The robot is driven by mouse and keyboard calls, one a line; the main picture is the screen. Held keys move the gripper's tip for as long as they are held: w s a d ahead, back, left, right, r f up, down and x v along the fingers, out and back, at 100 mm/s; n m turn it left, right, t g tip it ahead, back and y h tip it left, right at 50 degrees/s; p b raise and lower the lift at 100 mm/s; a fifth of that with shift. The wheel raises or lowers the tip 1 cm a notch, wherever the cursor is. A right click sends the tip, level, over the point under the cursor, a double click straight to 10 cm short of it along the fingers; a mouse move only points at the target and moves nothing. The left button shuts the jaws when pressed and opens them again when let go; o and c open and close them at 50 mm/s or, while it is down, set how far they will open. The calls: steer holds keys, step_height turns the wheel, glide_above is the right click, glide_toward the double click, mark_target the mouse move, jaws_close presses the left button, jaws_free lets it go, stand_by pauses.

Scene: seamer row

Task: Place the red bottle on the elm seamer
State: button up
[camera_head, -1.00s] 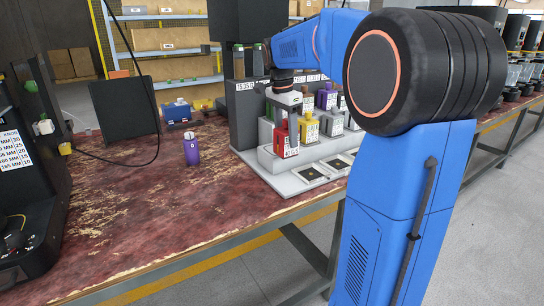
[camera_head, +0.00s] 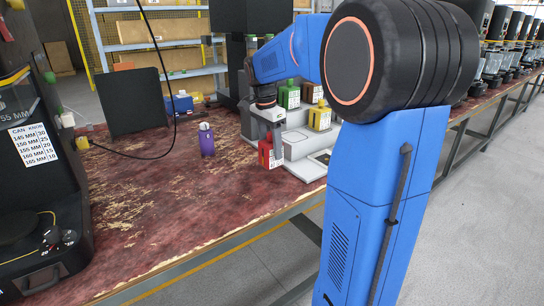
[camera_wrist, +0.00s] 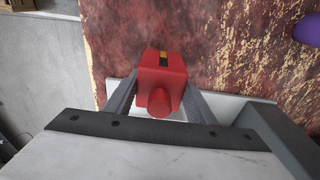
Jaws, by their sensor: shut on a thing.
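The red bottle (camera_head: 266,154) is a squarish red container with a round cap; it also fills the middle of the wrist view (camera_wrist: 163,68). My gripper (camera_head: 274,143) is shut on it, one finger on each side, with the cap toward the wrist camera. It is at the left front of the grey stepped rack; whether its base touches anything cannot be told. A black machine (camera_head: 38,215) with a can-size and knob label and a flat round plate stands at the left edge. No name shows on it, so I cannot tell whether it is the elm seamer.
A purple bottle (camera_head: 206,140) stands on the worn red tabletop (camera_head: 165,205) left of my gripper. The rack (camera_head: 312,168) holds green and yellow bottles. A black panel (camera_head: 132,101) and a hanging cable are behind. The tabletop between machine and purple bottle is clear.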

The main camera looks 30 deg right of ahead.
mark_target(269, 133)
steer(key=shift+f, duration=1.85)
steer(key=o, duration=1.3)
steer(key=shift+f, duration=0.15)
steer(key=shift+c, duration=0.2)
steer(key=r, duration=0.4)
steer(key=a+r, duration=0.1)
steer(key=r, duration=0.7)
steer(key=shift+s+a+r, duration=0.1)
steer(key=shift+a+r, duration=0.05)
steer(key=shift+a, duration=0.05)
